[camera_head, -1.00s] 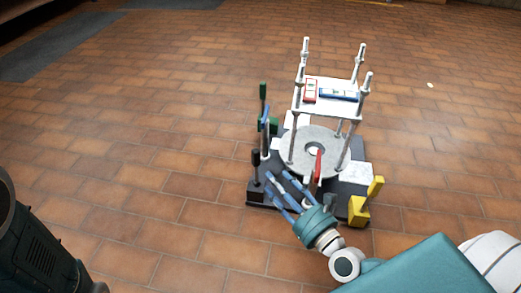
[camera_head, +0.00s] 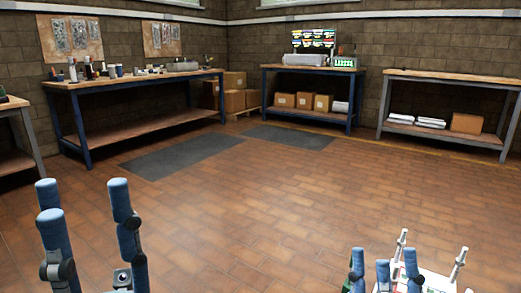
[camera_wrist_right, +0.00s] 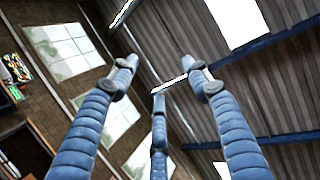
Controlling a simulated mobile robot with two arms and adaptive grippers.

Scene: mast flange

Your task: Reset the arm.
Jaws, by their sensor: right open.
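My right gripper (camera_head: 384,262) points up at the bottom right of the head view, its blue fingers spread and empty. The right wrist view shows the same gripper (camera_wrist_right: 160,78) with three fingers apart and nothing between them, facing the roof and windows. My left gripper (camera_head: 84,195) stands upright at the bottom left of the head view, its blue fingers apart with nothing between them. The mast flange stand shows only in part behind and beside my right gripper: a white plate (camera_head: 436,283) and white-tipped posts (camera_head: 459,262). Its lower part is out of frame.
A workbench (camera_head: 130,80) with bottles stands at the back left, with cardboard boxes (camera_head: 236,97) beside it. Another bench (camera_head: 312,71) and a wooden-topped table (camera_head: 450,78) line the back wall. Dark mats (camera_head: 180,157) lie on the tiled floor, which is clear in the middle.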

